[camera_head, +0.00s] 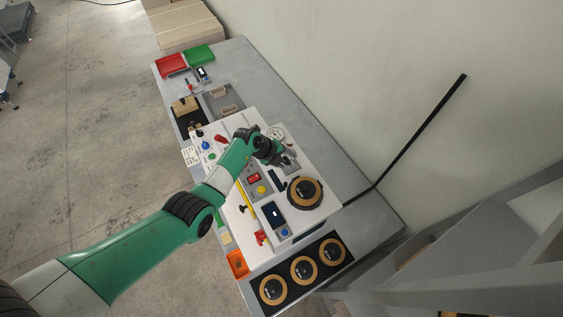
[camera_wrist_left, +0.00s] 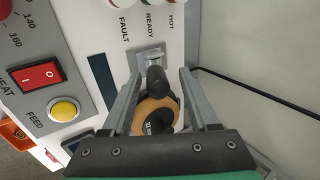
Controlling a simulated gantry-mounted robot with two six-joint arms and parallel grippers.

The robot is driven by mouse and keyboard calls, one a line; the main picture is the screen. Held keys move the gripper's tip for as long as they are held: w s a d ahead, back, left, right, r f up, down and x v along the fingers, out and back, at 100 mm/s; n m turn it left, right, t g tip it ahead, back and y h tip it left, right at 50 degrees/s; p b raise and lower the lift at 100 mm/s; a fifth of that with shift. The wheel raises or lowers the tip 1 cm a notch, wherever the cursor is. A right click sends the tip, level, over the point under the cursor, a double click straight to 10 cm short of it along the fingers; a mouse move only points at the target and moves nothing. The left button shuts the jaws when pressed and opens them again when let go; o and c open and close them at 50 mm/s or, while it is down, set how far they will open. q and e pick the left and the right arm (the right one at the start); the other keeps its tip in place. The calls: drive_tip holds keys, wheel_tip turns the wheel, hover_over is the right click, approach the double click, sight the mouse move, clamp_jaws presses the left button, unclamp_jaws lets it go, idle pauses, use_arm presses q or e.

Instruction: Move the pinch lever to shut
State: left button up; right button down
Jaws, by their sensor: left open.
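The pinch lever (camera_wrist_left: 157,82) shows in the left wrist view as a black, rounded handle on a small grey mount on the white panel. My left gripper (camera_wrist_left: 162,74) is open, with one finger on each side of the handle; contact with it cannot be told. In the head view my left gripper (camera_head: 288,164) is over the panel's right part and largely hides the lever. The lever's shut mark is not visible. My right gripper is not in view.
On the white panel are a red rocker switch (camera_wrist_left: 37,76) and a yellow FEED button (camera_wrist_left: 63,109). A black and tan reel (camera_head: 304,194) lies close by. Several similar reels (camera_head: 305,269) sit at the bench's front. The wall rises beyond the grey bench (camera_head: 315,130).

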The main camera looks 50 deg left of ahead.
use_arm(q)
drive_tip(key=shift+w+f, duration=0.15)
drive_tip(key=shift+f, duration=0.05)
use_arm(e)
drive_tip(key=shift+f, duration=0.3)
use_arm(q)
drive_tip(key=shift+s+r+p, duration=0.2)
drive_tip(key=shift+s+p, duration=0.15)
drive_tip(key=shift+p, duration=0.25)
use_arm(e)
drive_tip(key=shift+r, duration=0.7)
use_arm(q)
drive_tip(key=shift+f, duration=0.15)
wheel_tip(320, 180, up, 6)
drive_tip(key=p, duration=0.6)
drive_tip(key=shift+s, duration=0.1)
wheel_tip(320, 180, up, 2)
drive_tip(key=shift+r+p, duration=0.1)
drive_tip(key=shift+p, duration=1)
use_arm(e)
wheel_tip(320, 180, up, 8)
